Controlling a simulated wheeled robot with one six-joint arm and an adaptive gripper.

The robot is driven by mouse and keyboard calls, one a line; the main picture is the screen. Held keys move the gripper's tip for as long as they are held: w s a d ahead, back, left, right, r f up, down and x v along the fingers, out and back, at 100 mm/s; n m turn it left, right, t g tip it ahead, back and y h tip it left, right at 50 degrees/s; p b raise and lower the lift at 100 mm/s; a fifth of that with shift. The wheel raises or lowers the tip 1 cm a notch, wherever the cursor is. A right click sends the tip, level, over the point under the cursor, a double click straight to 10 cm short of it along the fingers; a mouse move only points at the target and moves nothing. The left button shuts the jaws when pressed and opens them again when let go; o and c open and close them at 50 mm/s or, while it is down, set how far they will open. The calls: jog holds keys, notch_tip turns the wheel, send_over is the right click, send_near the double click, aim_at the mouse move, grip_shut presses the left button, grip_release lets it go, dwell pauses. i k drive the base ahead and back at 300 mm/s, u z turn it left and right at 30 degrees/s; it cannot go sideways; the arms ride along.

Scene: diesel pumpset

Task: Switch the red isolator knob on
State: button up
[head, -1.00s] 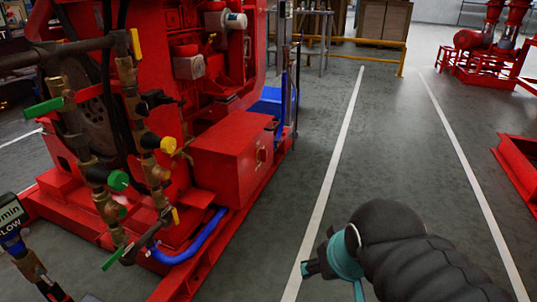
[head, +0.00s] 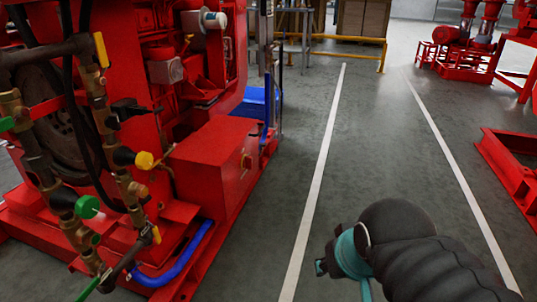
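A red box (head: 208,165) stands low on the red pumpset skid, left of centre in the head view. A small red knob (head: 246,161) sits on its right-hand face, with a yellowish plate around it. It is too small to tell which way the knob is turned. My gripper (head: 321,267) shows at the lower middle, a teal and dark end at the tip of my dark sleeved arm. It is well to the right of and nearer than the box, apart from it. Its fingers are mostly hidden, and I cannot tell whether they are open.
Brass pipes with a yellow valve knob (head: 144,160) and a green valve knob (head: 88,207) stand at the left. A blue hose (head: 178,262) curves along the skid. A yellow rail (head: 340,40) crosses the back.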

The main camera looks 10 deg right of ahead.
aim_at(247, 163)
jog(key=z, duration=0.25)
jog(key=i, duration=0.85)
jog(key=u, duration=0.15)
